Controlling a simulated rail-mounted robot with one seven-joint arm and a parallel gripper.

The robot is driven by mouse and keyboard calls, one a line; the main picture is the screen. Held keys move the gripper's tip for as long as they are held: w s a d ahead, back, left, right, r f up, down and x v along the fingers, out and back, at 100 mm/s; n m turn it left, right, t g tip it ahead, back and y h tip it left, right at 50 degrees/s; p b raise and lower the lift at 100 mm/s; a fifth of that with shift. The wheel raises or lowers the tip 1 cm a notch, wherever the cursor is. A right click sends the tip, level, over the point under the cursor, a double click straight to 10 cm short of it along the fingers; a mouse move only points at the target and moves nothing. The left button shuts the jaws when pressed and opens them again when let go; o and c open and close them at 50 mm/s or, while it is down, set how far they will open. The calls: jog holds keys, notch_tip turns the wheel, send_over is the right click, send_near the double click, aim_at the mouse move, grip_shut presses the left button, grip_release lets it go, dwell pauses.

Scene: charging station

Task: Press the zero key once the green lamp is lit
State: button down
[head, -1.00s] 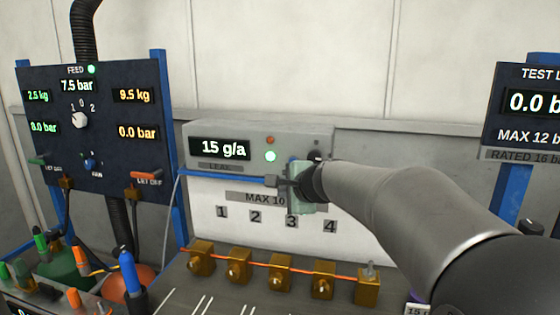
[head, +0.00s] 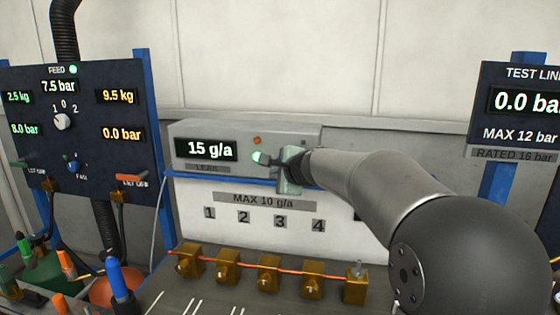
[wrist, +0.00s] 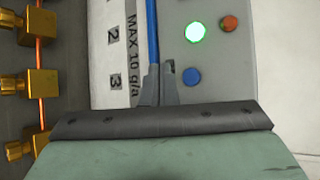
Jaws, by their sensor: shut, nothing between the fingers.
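The green lamp (head: 257,157) on the grey leak meter (head: 285,133) is lit; it also glows in the wrist view (wrist: 195,32). A red-orange lamp (wrist: 230,23) sits beside it, unlit as far as I can tell. A round blue button (wrist: 192,76) lies below the green lamp in the wrist view; no label shows on it, so I cannot confirm it is the zero key. My gripper (head: 268,159) is shut and empty at the meter's face. In the wrist view its tips (wrist: 168,70) are just left of the blue button. The gripper hides the button in the head view.
The meter's display (head: 206,149) reads 15 g/a. Several brass fittings (head: 228,264) stand below. A dark feed panel (head: 80,140) is at left, a test line panel (head: 520,105) at right.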

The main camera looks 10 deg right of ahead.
jog(key=shift+w+d+p, duration=0.25)
jog(key=shift+w+d, duration=0.1)
jog(key=shift+w, duration=0.45)
jog(key=shift+w+d+p, duration=0.25)
jog(key=shift+w+d, duration=0.1)
jog(key=shift+w, duration=0.4)
jog(key=shift+w+d+p, duration=0.25)
jog(key=shift+w+d, duration=0.1)
jog(key=shift+w, duration=0.45)
jog(key=shift+w+d, duration=0.15)
jog(key=shift+w, duration=0.2)
jog(key=shift+w+d, duration=0.2)
jog(key=shift+w, duration=0.2)
dwell(0.8)
jog(key=shift+s, duration=0.1)
jog(key=shift+s+a, duration=0.35)
jog(key=shift+s, duration=0.35)
jog(key=shift+s+a+b, duration=0.35)
jog(key=shift+s+b, duration=0.1)
jog(key=shift+s, duration=0.3)
jog(key=shift+s+a+b, duration=0.3)
jog(key=shift+s+b, duration=0.15)
jog(key=shift+s, duration=0.3)
jog(key=shift+s+a+b, duration=0.35)
jog(key=shift+s+b, duration=0.1)
jog(key=shift+s, duration=0.3)
